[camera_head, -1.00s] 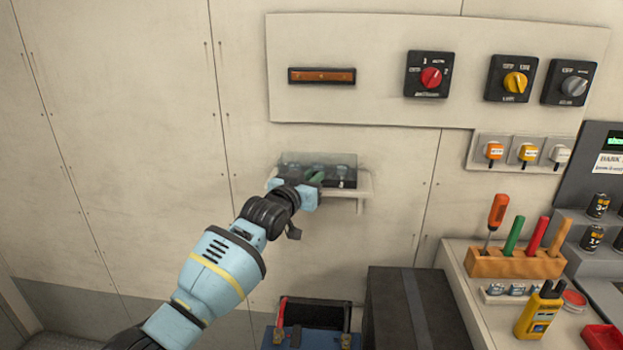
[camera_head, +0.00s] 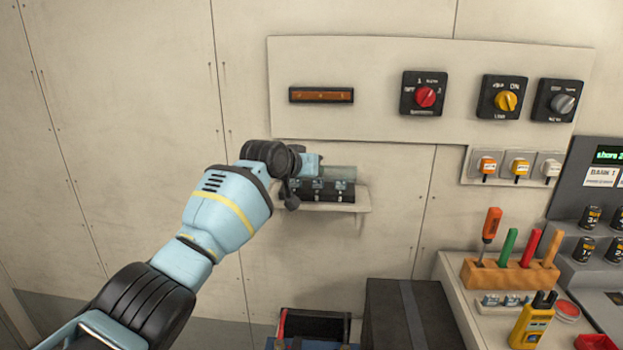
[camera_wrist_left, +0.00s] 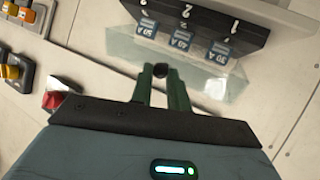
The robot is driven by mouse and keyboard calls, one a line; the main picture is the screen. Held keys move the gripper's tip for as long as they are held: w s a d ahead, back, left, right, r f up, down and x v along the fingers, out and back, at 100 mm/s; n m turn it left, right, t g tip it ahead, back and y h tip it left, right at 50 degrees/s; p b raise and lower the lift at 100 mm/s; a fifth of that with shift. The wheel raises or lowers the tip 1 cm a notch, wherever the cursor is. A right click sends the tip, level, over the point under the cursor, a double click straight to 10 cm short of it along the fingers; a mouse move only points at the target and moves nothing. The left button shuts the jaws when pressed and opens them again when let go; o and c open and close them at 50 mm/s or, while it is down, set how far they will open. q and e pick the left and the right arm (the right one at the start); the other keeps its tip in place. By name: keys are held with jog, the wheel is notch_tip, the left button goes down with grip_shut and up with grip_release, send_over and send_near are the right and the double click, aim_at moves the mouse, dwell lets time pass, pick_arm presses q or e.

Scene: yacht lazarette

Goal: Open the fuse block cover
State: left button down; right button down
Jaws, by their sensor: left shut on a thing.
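The fuse block (camera_head: 330,194) is a black block on a small pale wall shelf. In the left wrist view the block (camera_wrist_left: 205,22) shows blue fuses with numbers beside them. Its clear cover (camera_head: 342,173) is swung up, and the fuse fronts show below it. In the left wrist view the cover (camera_wrist_left: 215,84) reaches from the block toward my fingers. My left gripper (camera_head: 318,164) is at the cover's free edge. Its green fingers (camera_wrist_left: 161,78) are shut on a small dark knob (camera_wrist_left: 160,70) at that edge. My right gripper is not in view.
A panel with a red rotary switch (camera_head: 425,97), a yellow one (camera_head: 506,101) and a grey one is above and right. A bench at the right holds a wooden tool rack (camera_head: 505,275) and a yellow meter (camera_head: 530,325). A dark box (camera_head: 405,315) stands below. The wall at left is clear.

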pick_arm(q)
jog(key=shift+w+r+g+b, duration=0.3)
jog(key=shift+r+g+b, duration=0.1)
jog(key=shift+r+g, duration=0.15)
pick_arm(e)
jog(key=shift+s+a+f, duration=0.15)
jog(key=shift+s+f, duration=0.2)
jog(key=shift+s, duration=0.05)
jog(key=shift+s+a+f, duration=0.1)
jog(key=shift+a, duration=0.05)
